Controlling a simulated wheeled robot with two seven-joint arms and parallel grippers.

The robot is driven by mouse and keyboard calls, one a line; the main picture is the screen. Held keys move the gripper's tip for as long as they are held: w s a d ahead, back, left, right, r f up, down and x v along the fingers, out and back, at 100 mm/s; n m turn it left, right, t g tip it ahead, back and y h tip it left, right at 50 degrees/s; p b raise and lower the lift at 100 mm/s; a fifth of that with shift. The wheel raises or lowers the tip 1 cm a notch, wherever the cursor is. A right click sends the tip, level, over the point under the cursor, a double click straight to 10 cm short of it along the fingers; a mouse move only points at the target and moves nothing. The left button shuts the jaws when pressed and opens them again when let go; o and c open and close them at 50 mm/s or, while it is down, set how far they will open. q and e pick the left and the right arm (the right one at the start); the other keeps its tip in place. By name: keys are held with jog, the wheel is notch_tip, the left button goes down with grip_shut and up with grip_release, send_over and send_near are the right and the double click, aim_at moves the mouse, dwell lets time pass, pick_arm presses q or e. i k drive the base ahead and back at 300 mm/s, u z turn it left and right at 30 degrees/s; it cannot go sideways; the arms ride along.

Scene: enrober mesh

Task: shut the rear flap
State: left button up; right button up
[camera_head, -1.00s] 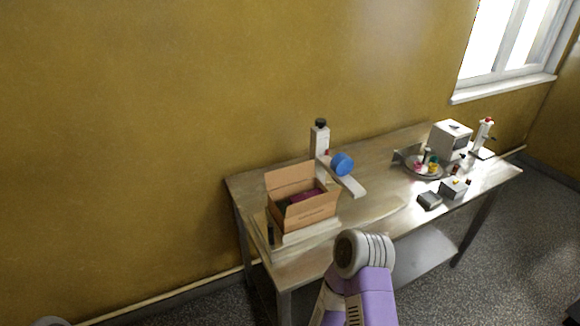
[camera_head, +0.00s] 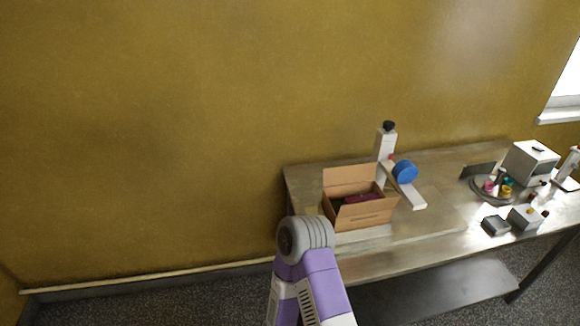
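A brown cardboard box (camera_head: 362,216) stands on the left part of the metal table. Its rear flap (camera_head: 349,180) stands up at the back, tilted a little away from the opening. A dark reddish item (camera_head: 357,198) shows inside the open box. A purple and grey arm link of mine rises from the bottom, left of and in front of the box. Neither of my grippers shows in the view.
The metal table (camera_head: 438,235) runs along the yellow wall. A white stand with a blue roll (camera_head: 404,172) is just right of the box. A round tray (camera_head: 476,193) with small items, a grey box (camera_head: 530,162) and small devices (camera_head: 524,217) stand farther right.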

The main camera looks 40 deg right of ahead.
aim_at(350, 175)
jog(key=u, duration=0.4)
jog(key=i, duration=2.1)
jog(key=z, duration=2.45)
